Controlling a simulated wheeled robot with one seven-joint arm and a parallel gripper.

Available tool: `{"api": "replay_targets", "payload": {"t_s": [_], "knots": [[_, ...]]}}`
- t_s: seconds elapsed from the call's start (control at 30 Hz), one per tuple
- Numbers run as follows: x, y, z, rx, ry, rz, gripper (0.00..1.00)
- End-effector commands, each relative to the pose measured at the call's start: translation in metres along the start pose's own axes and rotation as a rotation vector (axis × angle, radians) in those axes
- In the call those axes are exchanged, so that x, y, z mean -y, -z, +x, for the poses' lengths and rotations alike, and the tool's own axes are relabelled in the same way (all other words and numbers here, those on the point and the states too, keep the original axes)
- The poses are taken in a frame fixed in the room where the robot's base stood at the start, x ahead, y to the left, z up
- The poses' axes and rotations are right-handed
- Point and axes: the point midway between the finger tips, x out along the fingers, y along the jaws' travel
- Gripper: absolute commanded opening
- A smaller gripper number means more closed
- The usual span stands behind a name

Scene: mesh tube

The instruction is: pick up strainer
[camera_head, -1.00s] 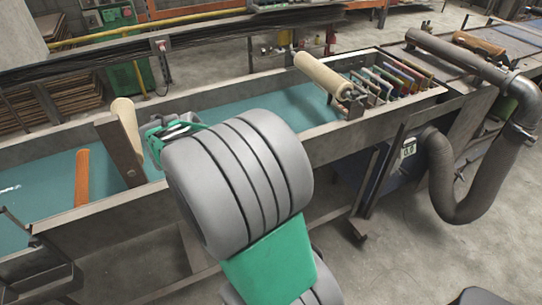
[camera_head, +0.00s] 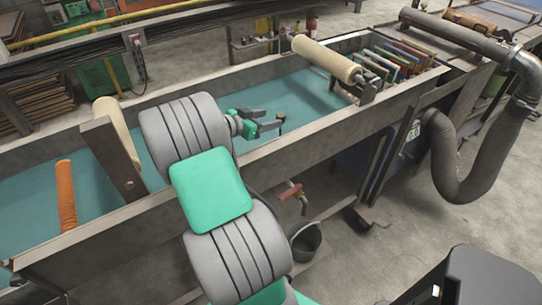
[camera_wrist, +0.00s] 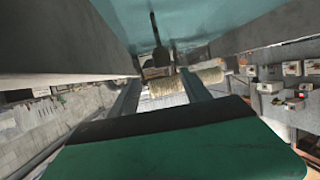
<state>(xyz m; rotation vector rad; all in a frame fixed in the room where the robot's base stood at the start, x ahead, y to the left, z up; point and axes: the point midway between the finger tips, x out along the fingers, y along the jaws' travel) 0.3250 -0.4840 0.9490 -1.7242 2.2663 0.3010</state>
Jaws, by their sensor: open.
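No strainer can be made out for certain. My gripper (camera_head: 268,122) is open and empty above the blue-green floor of the long trough (camera_head: 300,145), pointing right. In the wrist view, two dark bars that look like its fingers stand apart beyond the green housing. A beige roller (camera_head: 328,60) lies across the trough to the right of my gripper; it seems to show in the wrist view (camera_wrist: 187,84), at some distance. An orange ribbed tube (camera_head: 66,196) lies in the trough's left part, partly cut off from view by the near wall.
A second beige roller (camera_head: 116,128) sits behind a grey crossboard (camera_head: 112,158) left of my arm. Coloured frames (camera_head: 405,58) stand in the trough's right end. A thick grey hose (camera_head: 470,185) hangs at right. A bucket (camera_head: 305,240) stands below the trough.

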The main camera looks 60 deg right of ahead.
Motion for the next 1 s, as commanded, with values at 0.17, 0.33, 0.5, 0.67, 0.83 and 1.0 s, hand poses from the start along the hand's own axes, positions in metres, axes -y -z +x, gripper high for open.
{"api": "replay_targets", "payload": {"t_s": [0.17,0.33,0.5,0.67,0.83,1.0], "knots": [[-0.002,-0.024,0.011,0.001,-0.005,0.002,0.56],[-0.004,-0.021,0.029,0.002,-0.011,0.003,0.56],[-0.005,-0.02,0.054,0.002,-0.013,0.002,0.56],[-0.005,-0.021,0.083,0.002,-0.011,0.002,0.56],[-0.003,-0.022,0.09,0.002,-0.006,0.001,0.56],[-0.003,-0.022,0.089,0.002,-0.005,0.001,0.51]]}}
